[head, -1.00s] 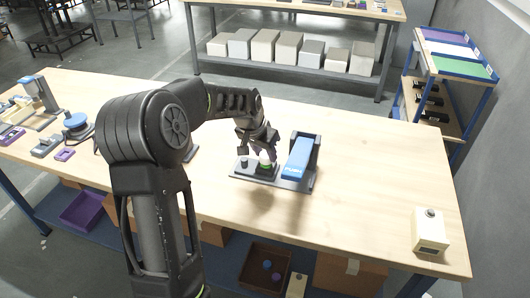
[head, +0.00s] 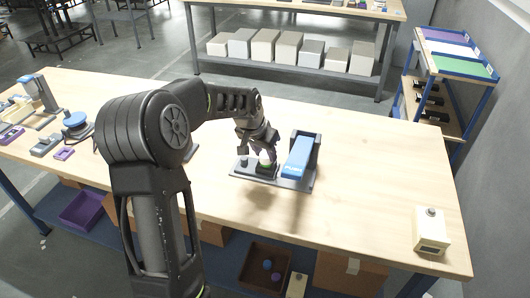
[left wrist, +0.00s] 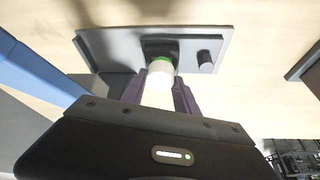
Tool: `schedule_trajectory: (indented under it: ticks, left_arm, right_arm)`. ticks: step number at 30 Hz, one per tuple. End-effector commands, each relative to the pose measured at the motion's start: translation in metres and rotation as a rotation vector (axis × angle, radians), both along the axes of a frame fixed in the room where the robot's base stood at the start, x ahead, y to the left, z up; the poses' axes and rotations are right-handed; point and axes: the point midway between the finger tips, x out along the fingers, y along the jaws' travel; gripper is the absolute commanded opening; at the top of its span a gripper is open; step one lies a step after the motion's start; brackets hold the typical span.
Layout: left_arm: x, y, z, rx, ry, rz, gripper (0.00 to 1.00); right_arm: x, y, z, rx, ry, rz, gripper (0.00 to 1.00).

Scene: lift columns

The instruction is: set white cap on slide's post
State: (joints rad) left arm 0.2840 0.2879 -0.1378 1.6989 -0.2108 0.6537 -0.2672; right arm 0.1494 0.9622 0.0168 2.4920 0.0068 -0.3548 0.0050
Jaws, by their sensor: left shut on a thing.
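My left gripper (head: 264,152) comes down over a grey base plate (head: 240,175) and is shut on the white cap (left wrist: 160,70). In the left wrist view my left gripper (left wrist: 158,92) has its two dark fingers on either side of the cap. A green ring (left wrist: 164,57) shows at the cap's far end, against a black block (left wrist: 158,44) on the plate. The post itself is hidden, so I cannot tell whether the cap is seated on it. A short black knob (left wrist: 206,59) stands beside the block. My right gripper is not in view.
A blue sloped panel (head: 298,157) rises from the plate's right side, close to my gripper. A cream box (head: 430,233) with a dark knob stands at the table's right end. Several devices crowd the left end. The wooden table (head: 375,180) is clear right of the plate.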

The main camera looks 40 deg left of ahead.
Motion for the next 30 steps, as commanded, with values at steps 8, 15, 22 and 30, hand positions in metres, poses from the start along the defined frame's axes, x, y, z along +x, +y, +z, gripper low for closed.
schedule_trajectory:
  ticks: [8,15,22,30]
  left_arm:
    - [0.0001,0.0000,0.0004,0.000,0.000,0.000,0.00]
    - [0.0001,0.0000,-0.0020,0.000,-0.001,0.000,0.00]
    - [0.0002,0.0000,-0.0022,0.000,0.000,0.000,0.00]
    - [0.0000,0.0001,-0.0022,0.000,0.000,0.000,0.47]
  right_arm:
    - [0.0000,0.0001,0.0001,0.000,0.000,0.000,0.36]
    - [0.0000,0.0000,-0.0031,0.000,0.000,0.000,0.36]
    - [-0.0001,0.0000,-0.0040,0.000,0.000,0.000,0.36]
    - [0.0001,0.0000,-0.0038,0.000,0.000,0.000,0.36]
